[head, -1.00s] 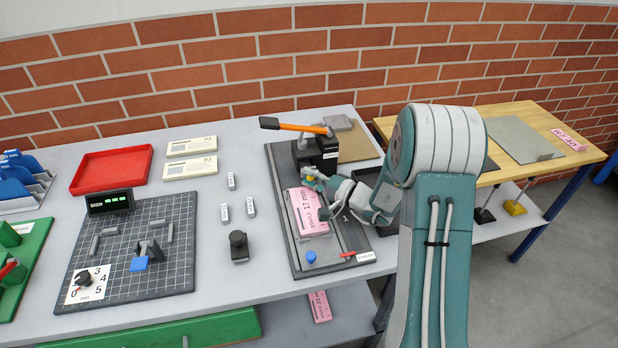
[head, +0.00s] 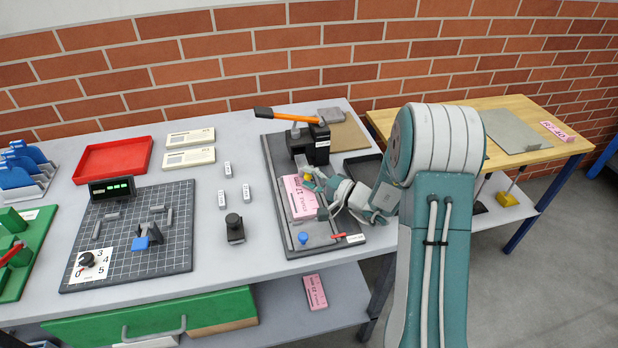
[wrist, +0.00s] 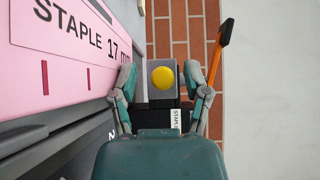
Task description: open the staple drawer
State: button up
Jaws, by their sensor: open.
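The stapler (head: 322,150) is a black block with an orange lever, standing at the back of a dark grey board. In the wrist view, a round yellow knob (wrist: 163,77) sits on a grey block face (wrist: 154,98), above a white label reading "STAPL" (wrist: 176,119); I take this as the staple drawer. Whether it is shut I cannot tell. My gripper (wrist: 159,76) is open, with one finger on each side of the knob and visible gaps between. In the head view my gripper (head: 322,188) is in front of the stapler, partly hiding it.
A pink card (head: 299,200) reading "STAPLE 17" lies close left of my gripper. The orange lever (head: 291,117) sticks out leftward above the stapler. A blue knob (head: 303,238) and red lever (head: 338,236) are at the board's front. A green drawer (head: 80,324) hangs under the table.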

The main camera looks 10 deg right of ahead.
jog(key=v, duration=1.2)
jog(key=shift+a, duration=0.1)
jog(key=s+a+r+n+g+h, duration=0.3)
jog(key=s+a+r+n+g, duration=0.45)
jog(key=s+a+g, duration=0.45)
jog(key=s+d+r+t+h, duration=0.1)
jog(key=s+r+t+h, duration=0.1)
jog(key=s+h, duration=0.3)
jog(key=s+d+r+n+t+h, duration=0.1)
jog(key=s+d+r+t+h, duration=0.1)
jog(key=s+r+h, duration=0.2)
jog(key=shift+s+d+r+t+h, duration=0.35)
jog(key=shift+s+r, duration=0.4)
jog(key=shift+s, duration=0.3)
